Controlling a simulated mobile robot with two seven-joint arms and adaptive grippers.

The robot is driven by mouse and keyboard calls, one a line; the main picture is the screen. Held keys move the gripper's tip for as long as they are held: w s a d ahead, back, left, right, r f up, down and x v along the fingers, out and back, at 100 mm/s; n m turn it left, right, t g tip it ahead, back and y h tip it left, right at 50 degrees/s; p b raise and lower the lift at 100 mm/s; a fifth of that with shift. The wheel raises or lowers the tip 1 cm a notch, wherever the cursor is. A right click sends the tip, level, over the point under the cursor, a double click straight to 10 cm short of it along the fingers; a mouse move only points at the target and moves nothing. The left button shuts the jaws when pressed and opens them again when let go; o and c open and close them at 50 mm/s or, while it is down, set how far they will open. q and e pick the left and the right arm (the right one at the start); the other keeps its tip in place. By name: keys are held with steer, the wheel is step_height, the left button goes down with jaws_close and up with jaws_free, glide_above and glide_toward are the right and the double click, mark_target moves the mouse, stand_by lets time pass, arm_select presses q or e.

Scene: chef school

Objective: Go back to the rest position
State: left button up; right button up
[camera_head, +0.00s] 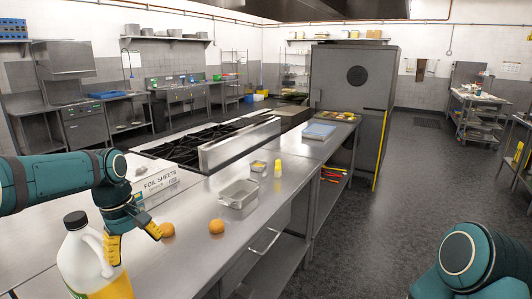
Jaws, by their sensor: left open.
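My left arm comes in from the left, and its gripper (133,243) hangs over the near part of the steel counter (190,262). Its two yellow-tipped fingers are spread apart, with nothing seen between them. One finger overlaps the handle side of a white jug (78,258) with a dark cap; I cannot tell whether they touch. The other finger is close beside an orange (167,229) on the counter. Only part of my right arm shows at the bottom right; its gripper is out of view.
A second orange (216,226), a metal pan (238,194), a yellow-capped bottle (277,168) and a foil sheets box (158,184) stand on the counter. A stove (205,143) lies behind. A tall grey cabinet (352,78) stands further back. The floor (385,220) at right is clear.

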arm_select(q)
steer(key=s+d+f+m+h, duration=0.1)
steer(key=d+f+m, duration=0.1)
steer(key=d+f, duration=0.45)
steer(key=s+d+f+m, duration=0.1)
steer(key=d+f, duration=0.2)
steer(key=f, duration=0.7)
steer(key=d+f+m+h, duration=0.15)
steer(key=d+f, duration=0.25)
steer(key=f, duration=0.4)
steer(key=s+d+f+m, duration=0.2)
steer(key=s+d+f, duration=0.1)
steer(key=s+f, duration=0.3)
steer(key=s+d+f+m+t, duration=0.1)
steer(key=s+d+f+m, duration=0.1)
steer(key=s+d+f, duration=0.2)
steer(key=s+f, duration=0.2)
steer(key=s, duration=0.2)
steer(key=shift+d, duration=0.25)
steer(key=c, duration=0.4)
steer(key=shift+s+a, duration=0.1)
steer(key=shift+a, duration=0.05)
steer(key=shift+c, duration=0.4)
